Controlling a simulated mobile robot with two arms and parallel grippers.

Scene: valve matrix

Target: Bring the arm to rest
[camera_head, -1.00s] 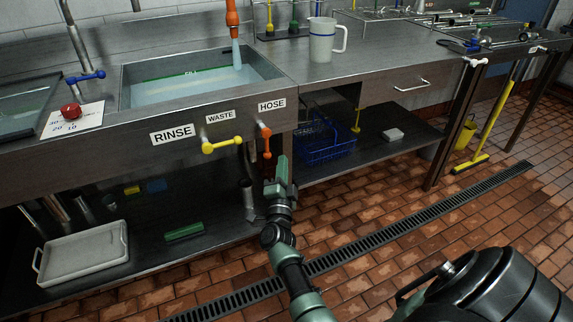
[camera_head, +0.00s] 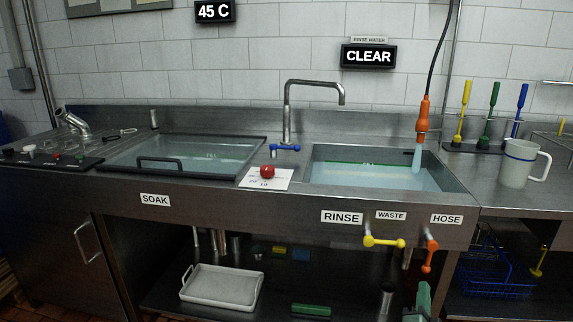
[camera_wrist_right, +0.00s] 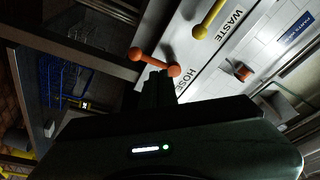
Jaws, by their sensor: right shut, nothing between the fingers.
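My right gripper (camera_head: 424,298) shows at the bottom right of the head view, green, shut and empty. It is just below the orange hose valve handle (camera_head: 430,256), which hangs down under the HOSE label (camera_head: 446,219). In the right wrist view the orange handle (camera_wrist_right: 153,62) lies just past the dark fingers, and I cannot tell whether they touch it. The yellow waste valve handle (camera_head: 384,242) is level, left of the gripper, and shows in the wrist view (camera_wrist_right: 208,20) too. My left gripper is not in view.
The rinse basin (camera_head: 462,187) holds water, with the orange hose nozzle (camera_head: 422,118) pouring into it. A lidded soak basin (camera_head: 258,146) is at left. A measuring jug (camera_head: 516,166) stands on the right counter. A blue basket (camera_head: 495,275) and grey tray (camera_head: 221,287) sit on the lower shelf.

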